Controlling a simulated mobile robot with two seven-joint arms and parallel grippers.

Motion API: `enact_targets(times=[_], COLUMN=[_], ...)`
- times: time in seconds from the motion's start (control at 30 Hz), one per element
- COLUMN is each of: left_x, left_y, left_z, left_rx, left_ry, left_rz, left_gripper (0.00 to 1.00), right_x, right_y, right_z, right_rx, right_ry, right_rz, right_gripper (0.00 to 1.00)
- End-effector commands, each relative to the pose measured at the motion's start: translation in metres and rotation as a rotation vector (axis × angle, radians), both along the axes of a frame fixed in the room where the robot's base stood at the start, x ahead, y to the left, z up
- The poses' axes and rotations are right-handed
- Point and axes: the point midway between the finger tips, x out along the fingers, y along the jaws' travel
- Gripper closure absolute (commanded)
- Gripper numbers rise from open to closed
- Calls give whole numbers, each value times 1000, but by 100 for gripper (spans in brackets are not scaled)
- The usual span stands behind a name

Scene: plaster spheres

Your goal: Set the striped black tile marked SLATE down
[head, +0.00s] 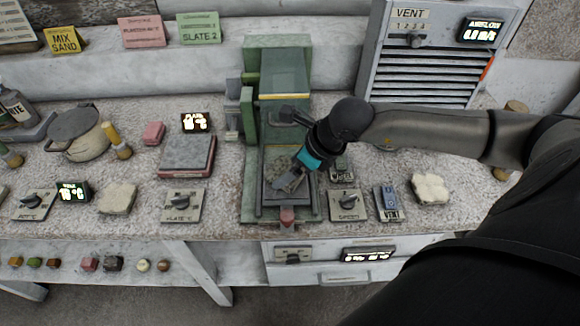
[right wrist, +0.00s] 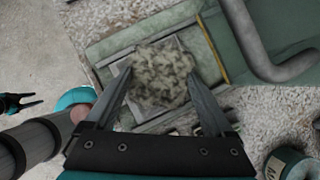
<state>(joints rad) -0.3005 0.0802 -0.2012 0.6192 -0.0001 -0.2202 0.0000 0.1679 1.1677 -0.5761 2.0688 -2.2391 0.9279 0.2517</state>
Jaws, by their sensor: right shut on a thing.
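My right gripper (head: 290,176) is low over the dark tray (head: 272,212) of the green press (head: 284,75). In the right wrist view its two fingers (right wrist: 161,88) stand on either side of a rough, speckled grey-beige slab (right wrist: 160,72), and it is shut on this slab. I see no stripes or SLATE marking on the slab. Whether it touches the tray beneath is hard to tell. I cannot make out a striped black tile elsewhere. My left gripper (right wrist: 26,102) shows small at the left of the right wrist view, its fingers apart and empty.
A red-rimmed plate (head: 187,155), a pink block (head: 153,133) and a lidded pot (head: 76,137) stand left of the press. Pale rough slabs (head: 117,198) (head: 430,188) lie on the bench. A knob box (head: 345,204) and a switch box (head: 387,203) crowd its right. A vented cabinet (head: 425,68) stands behind.

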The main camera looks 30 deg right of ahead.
Motion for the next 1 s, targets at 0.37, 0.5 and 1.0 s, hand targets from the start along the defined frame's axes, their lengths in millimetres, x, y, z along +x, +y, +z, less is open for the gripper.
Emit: enact_targets(times=[0.37,0.5,1.0], left_x=[0,0,1], left_y=[0,0,0], left_z=[-4,-7,-13], left_rx=[0,0,0], left_ry=[-1,-1,-2], left_rz=[0,0,1], left_gripper=[50,50,50], right_x=[1,1,0], right_y=[0,0,0], right_z=[-4,-7,-14], right_rx=[1,1,1], right_ry=[-2,-2,-2], right_rz=[0,0,0], right_gripper=[88,88,1])
